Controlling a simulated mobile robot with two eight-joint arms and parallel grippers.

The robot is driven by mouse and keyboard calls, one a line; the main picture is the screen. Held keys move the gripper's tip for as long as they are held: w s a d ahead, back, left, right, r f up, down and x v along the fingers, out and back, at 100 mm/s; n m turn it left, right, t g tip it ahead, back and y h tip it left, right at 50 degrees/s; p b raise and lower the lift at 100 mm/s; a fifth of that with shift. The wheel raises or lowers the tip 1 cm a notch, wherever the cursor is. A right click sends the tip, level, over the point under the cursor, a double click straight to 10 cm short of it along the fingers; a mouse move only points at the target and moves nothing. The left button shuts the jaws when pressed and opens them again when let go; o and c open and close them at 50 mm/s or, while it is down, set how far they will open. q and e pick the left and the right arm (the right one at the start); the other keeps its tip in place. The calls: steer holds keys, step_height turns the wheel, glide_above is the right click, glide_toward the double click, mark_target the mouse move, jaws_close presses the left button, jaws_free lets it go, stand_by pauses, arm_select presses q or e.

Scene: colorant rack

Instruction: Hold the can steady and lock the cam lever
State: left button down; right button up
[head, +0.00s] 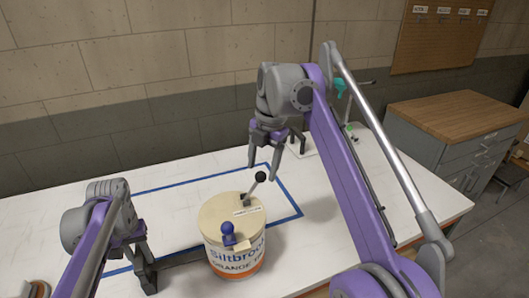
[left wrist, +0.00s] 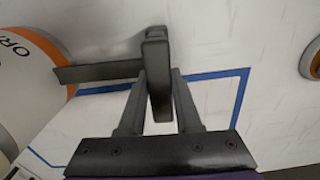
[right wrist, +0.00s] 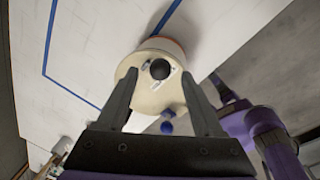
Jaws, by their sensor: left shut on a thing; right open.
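A cream can (head: 235,258) with orange and blue lettering stands upright on the white table. My left gripper (left wrist: 158,100) is shut on the upright end piece of a dark bar (left wrist: 100,72), which runs to the can's side. My right gripper (head: 277,168) is open and empty, above and behind the lid. In the right wrist view the black ball (right wrist: 160,69) shows between its fingers, apart from them.
A wood-topped cabinet (head: 440,115) stands at the right. The table left of the can is largely clear.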

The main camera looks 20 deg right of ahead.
steer(key=shift+s+d+r, duration=0.15)
steer(key=shift+r, duration=1.05)
steer(key=shift+s+d+r, duration=0.1)
steer(key=shift+r, duration=1.05)
arm_select(q)
steer(key=c, duration=0.5)
jaws_free()
steer(key=shift+r, duration=0.1)
step_height(320, 180, up, 12)
steer(key=shift+f, duration=0.1)
arm_select(e)
steer(key=shift+f, duration=0.1)
